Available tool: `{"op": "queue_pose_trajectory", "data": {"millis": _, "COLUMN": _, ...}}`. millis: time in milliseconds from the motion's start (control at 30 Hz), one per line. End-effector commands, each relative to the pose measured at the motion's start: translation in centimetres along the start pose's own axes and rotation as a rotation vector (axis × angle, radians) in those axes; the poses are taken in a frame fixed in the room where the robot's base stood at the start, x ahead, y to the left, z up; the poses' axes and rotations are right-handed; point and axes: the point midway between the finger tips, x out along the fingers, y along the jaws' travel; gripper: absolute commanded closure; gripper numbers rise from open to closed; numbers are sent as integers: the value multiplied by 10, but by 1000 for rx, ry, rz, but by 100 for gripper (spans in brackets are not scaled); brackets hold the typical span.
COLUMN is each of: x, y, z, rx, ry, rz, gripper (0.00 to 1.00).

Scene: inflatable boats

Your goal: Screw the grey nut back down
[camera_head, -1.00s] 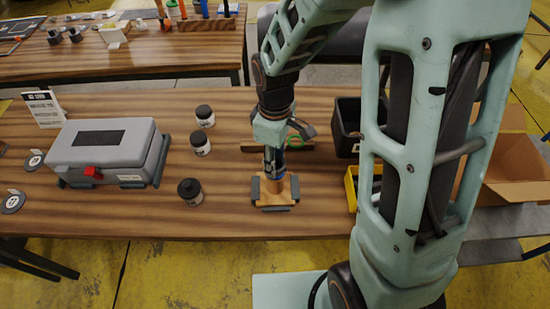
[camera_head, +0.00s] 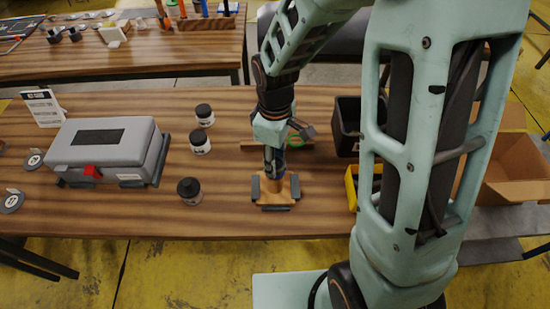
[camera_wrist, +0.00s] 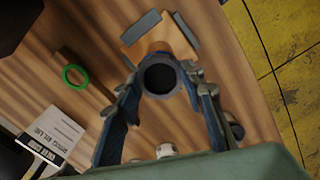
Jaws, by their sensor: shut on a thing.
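The grey nut (camera_wrist: 160,77) shows in the wrist view as a dark round cap with a hollow-looking top. My gripper (camera_wrist: 165,92) has a finger on either side of it and is shut on it. The nut sits over a tan wooden block (camera_wrist: 150,43) with grey side pieces. In the head view my gripper (camera_head: 274,175) points straight down over the tan block (camera_head: 286,191), and its fingers hide the nut. I cannot see the thread or whether a gap is left under the nut.
A green ring (camera_wrist: 75,76) lies on a wooden strip behind the block. A black bin (camera_head: 347,125) and a yellow bin (camera_head: 351,188) stand to the right.

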Motion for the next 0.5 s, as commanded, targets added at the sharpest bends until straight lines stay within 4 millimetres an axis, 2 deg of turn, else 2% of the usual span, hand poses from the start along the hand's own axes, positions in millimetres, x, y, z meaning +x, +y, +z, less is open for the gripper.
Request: {"op": "queue_pose_trajectory", "data": {"millis": 500, "x": 2, "y": 0, "z": 0, "rx": 33, "ry": 1, "rz": 1, "gripper": 75}}
